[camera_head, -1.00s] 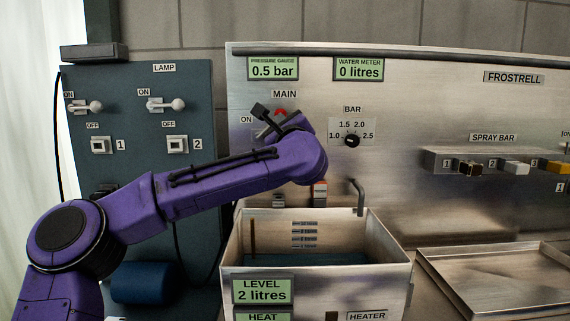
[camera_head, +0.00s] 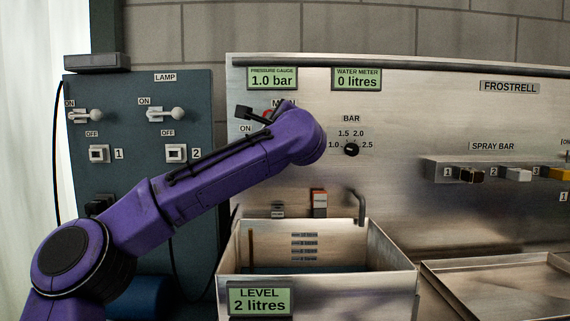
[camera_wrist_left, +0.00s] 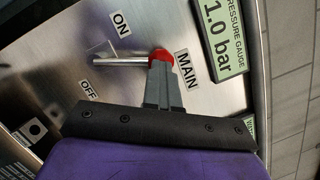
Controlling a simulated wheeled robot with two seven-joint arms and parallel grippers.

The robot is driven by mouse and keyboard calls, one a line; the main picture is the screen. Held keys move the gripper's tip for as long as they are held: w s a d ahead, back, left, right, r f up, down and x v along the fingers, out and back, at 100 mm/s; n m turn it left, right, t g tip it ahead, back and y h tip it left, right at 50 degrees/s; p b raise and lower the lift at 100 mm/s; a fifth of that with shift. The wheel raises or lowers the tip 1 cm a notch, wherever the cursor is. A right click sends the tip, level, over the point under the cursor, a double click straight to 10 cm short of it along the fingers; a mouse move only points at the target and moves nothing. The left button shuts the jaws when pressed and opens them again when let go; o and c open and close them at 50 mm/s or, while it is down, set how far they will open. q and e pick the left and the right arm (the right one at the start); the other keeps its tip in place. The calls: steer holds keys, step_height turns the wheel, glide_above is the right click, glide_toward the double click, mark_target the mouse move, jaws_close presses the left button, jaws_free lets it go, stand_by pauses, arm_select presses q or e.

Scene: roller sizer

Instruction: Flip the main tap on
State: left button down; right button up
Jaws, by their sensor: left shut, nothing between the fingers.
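The main tap has a red hub (camera_wrist_left: 163,58) and a silver lever (camera_wrist_left: 118,62), seen in the left wrist view. The lever reaches left from the hub, its free end between the ON label (camera_wrist_left: 122,23) and the OFF label (camera_wrist_left: 88,90). My left gripper (camera_wrist_left: 159,66) is shut and empty, its grey fingertips at the hub's edge beside the lever's root. I cannot tell whether they touch it. In the head view only a bit of the red hub (camera_head: 268,113) shows; my purple left arm hides most of the tap. My right gripper is out of view.
The pressure gauge (camera_head: 273,78) reads 1.0 bar and the water meter (camera_head: 357,78) reads 0 litres. A BAR knob (camera_head: 351,150) sits right of the tap. A metal tank (camera_head: 392,262) with a spout (camera_head: 360,207) stands below. The lamp panel (camera_head: 140,140) is at left.

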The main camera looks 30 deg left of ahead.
arm_select(q)
steer(key=shift+s+a+n+b, duration=0.1)
steer(key=shift+a+n+b, duration=0.2)
steer(key=shift+n, duration=0.2)
stand_by(1.8)
stand_by(0.6)
steer(key=w+d+f+b+v, duration=0.1)
steer(key=b+v, duration=0.5)
steer(key=v, duration=0.7)
steer(key=shift+w+f, duration=0.35)
steer(key=shift+f, duration=0.15)
steer(key=shift+d, duration=0.15)
